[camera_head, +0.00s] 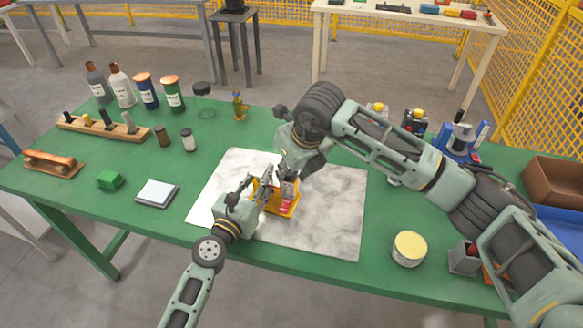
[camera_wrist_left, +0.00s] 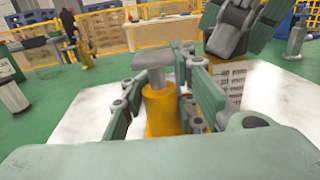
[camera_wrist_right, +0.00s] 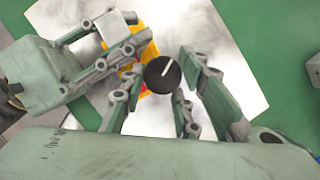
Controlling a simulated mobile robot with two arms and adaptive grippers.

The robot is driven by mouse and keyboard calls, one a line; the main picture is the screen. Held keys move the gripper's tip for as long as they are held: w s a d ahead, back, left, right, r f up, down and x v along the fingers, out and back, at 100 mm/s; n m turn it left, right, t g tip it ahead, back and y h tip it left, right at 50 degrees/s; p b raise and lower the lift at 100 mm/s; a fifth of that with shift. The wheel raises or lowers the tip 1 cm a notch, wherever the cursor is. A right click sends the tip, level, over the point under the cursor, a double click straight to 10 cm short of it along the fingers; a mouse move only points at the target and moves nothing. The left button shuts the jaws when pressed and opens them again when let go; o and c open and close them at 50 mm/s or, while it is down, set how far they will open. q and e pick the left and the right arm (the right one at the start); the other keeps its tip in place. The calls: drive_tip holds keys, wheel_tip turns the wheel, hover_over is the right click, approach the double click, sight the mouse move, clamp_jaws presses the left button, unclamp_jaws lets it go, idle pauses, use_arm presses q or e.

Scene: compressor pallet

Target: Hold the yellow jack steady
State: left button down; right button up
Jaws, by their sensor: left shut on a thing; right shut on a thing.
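The yellow jack (camera_head: 283,208) stands on the pale marbled mat (camera_head: 335,215). In the left wrist view its yellow column (camera_wrist_left: 161,110) rises to a flat grey head (camera_wrist_left: 154,62). My left gripper (camera_head: 262,188) is shut on the jack, with a finger on each side of the column. My right gripper (camera_head: 290,172) comes from above, just right of the left one. It is shut on a part with a round black top (camera_wrist_right: 164,75) bearing a white line. The part's lower end and any contact with the jack are partly hidden by the fingers.
Bottles (camera_head: 122,88), a wooden rack (camera_head: 100,127), a green block (camera_head: 110,180) and a white-topped pad (camera_head: 157,193) lie left. A round tin (camera_head: 409,248) and brown bin (camera_head: 555,182) stand right. The mat's left and right parts are clear.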

drive_tip(key=shift+a+m+t+h, duration=0.3)
drive_tip(key=shift+m+h, duration=0.1)
drive_tip(key=shift+m, duration=0.9)
drive_tip(key=o, duration=1)
drive_tip(key=shift+o, duration=0.2)
drive_tip(key=shift+d, duration=0.1)
drive_tip(key=n, duration=0.1)
drive_tip(key=n+y, duration=0.1)
drive_tip(key=n, duration=0.1)
drive_tip(key=shift+d+g, duration=0.25)
drive_tip(key=shift+g, duration=0.15)
drive_tip(key=n, duration=0.3)
drive_tip(key=n+g+y, duration=0.1)
drive_tip(key=n, duration=0.1)
drive_tip(key=shift+w+d+n+g+y, duration=0.1)
drive_tip(key=shift+d+n+g+y, duration=0.1)
drive_tip(key=shift+n+g+y, duration=0.15)
drive_tip(key=v, duration=1.2)
